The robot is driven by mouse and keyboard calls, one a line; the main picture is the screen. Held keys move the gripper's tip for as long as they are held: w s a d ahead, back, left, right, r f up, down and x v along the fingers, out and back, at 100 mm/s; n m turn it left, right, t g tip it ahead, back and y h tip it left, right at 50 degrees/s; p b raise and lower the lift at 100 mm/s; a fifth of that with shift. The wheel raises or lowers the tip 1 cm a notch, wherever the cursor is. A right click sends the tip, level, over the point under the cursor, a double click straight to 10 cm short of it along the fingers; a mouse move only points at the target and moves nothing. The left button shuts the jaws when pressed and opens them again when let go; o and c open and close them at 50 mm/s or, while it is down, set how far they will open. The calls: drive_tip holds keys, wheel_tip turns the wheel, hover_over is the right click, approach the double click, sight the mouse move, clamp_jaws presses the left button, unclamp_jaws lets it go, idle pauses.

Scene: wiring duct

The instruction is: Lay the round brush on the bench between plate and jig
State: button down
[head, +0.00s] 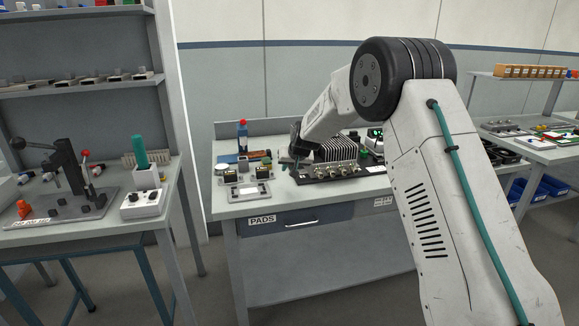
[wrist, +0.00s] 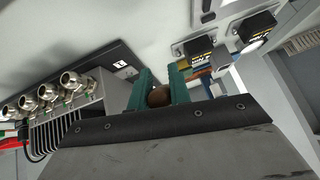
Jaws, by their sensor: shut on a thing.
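My gripper (wrist: 160,88) has teal fingers shut on a brown, rounded end, seen in the wrist view; I take it as the handle of the round brush (wrist: 158,97). The rest of the brush is hidden by the gripper. In the head view my gripper (head: 296,164) is over the bench (head: 228,208), left of the black plate (head: 345,174) with its row of metal connectors. The plate also shows in the wrist view (wrist: 118,62). The grey jig (head: 250,189) with two dark blocks stands left of the gripper; it is at upper right in the wrist view (wrist: 228,36).
A finned black block (head: 336,149) stands behind the connectors. A blue bottle with a red cap (head: 242,136) and small items stand behind the jig. The bench's front strip is bare. Another bench with a lever press (head: 68,172) is at left.

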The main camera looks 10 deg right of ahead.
sight(287, 187)
drive_tip(key=shift+f, duration=0.15)
drive_tip(key=shift+f, duration=2.8)
drive_tip(key=shift+f, duration=0.5)
drive_tip(key=c, duration=1.2)
unclamp_jaws()
drive_tip(key=shift+s, duration=0.1)
drive_tip(key=shift+f, duration=0.1)
drive_tip(key=shift+r, duration=2.65)
